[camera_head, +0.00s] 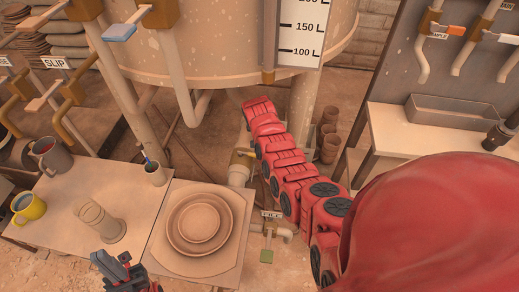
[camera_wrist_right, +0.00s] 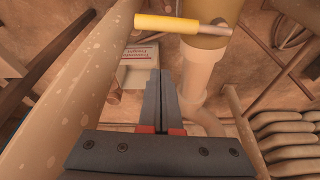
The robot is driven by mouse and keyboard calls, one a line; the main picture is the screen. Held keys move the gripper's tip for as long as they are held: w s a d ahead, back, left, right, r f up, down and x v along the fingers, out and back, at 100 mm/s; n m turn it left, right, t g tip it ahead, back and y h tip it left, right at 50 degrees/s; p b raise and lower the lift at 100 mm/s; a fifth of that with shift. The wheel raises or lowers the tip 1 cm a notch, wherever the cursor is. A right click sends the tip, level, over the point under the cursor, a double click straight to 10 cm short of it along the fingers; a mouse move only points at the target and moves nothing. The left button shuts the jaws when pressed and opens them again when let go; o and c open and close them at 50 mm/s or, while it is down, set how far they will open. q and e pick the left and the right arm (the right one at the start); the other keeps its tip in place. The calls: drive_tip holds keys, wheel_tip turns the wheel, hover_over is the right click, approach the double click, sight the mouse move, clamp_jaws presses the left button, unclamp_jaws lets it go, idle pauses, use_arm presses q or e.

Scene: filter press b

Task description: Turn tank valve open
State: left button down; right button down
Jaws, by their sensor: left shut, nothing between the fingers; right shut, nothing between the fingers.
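A valve with a yellow handle shows in the right wrist view; its handle (camera_wrist_right: 168,23) runs left to right and ends at a brass body (camera_wrist_right: 208,36) on a pale pipe. I take it for the tank valve. My right gripper (camera_wrist_right: 160,74) is shut and empty, its tips below the handle in that view and apart from it in the picture. In the head view my red right arm reaches under the tank (camera_head: 220,45) and hides its own gripper. Part of a yellowish fitting (camera_head: 243,156) shows beside the arm. My left gripper (camera_head: 110,262) is shut and empty at the lower left.
A green-handled valve (camera_head: 267,256) is near a FILL sign. Tank legs (camera_head: 301,105) flank my right arm. A metal tray (camera_head: 455,117) is at right.

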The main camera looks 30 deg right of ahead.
sight(253, 155)
drive_tip(key=b+x, duration=0.6)
drive_tip(key=x, duration=0.1)
drive_tip(key=shift+s+a+r+p, duration=0.35)
drive_tip(key=shift+s+a+p, duration=0.4)
drive_tip(key=shift+p, duration=0.4)
drive_tip(key=shift+s+a+r+p, duration=0.3)
drive_tip(key=shift+s+a+p, duration=0.45)
drive_tip(key=shift+p, duration=0.4)
drive_tip(key=shift+a, duration=0.1)
drive_tip(key=shift+s+m+p, duration=0.15)
drive_tip(key=shift+m+p, duration=0.15)
